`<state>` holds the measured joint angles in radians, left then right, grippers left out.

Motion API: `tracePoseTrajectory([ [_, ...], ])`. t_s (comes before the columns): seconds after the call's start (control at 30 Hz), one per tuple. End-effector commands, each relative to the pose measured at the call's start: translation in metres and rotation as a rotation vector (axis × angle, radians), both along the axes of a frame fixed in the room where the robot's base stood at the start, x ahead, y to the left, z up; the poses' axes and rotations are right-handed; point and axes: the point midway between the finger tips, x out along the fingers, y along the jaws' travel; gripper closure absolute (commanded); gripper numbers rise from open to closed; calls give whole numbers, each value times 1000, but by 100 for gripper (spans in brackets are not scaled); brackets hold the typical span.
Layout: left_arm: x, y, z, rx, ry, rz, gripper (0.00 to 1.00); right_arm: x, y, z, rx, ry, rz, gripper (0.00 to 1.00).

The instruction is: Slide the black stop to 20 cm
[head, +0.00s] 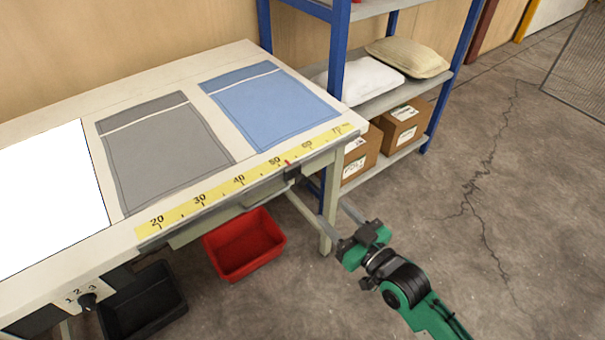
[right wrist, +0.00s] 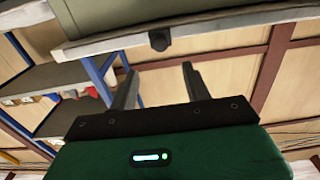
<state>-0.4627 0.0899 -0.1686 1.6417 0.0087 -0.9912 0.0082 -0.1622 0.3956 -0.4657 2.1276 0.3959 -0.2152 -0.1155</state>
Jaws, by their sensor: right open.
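The black stop (head: 291,174) sits on the table's front edge, with a red pointer (head: 288,163) at a little past 50 on the yellow ruler (head: 240,183). The ruler runs from about 20 at the left to 70 at the right. My right gripper (head: 315,194) is open and empty, just in front of and below the table edge near the stop. In the right wrist view the stop's black knob (right wrist: 159,41) shows beyond the open fingers (right wrist: 160,68), roughly centred between them and apart from them. My left gripper is out of view.
A grey cover (head: 160,150) and a blue cover (head: 270,105) lie flat on the table (head: 60,125). A red bin (head: 245,245) and a black bin (head: 143,300) stand below. A blue-framed shelf (head: 338,50) with pillows and boxes stands behind. The floor at right is clear.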

Motion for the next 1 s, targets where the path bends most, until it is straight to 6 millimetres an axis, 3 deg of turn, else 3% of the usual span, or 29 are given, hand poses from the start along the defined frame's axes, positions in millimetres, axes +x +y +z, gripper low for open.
tracePoseTrajectory([
  [0.63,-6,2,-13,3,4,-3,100,92,66,1,0,0,-2,51],
  [1.0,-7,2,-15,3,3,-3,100,110,79,-1,-1,2,-2,51],
])
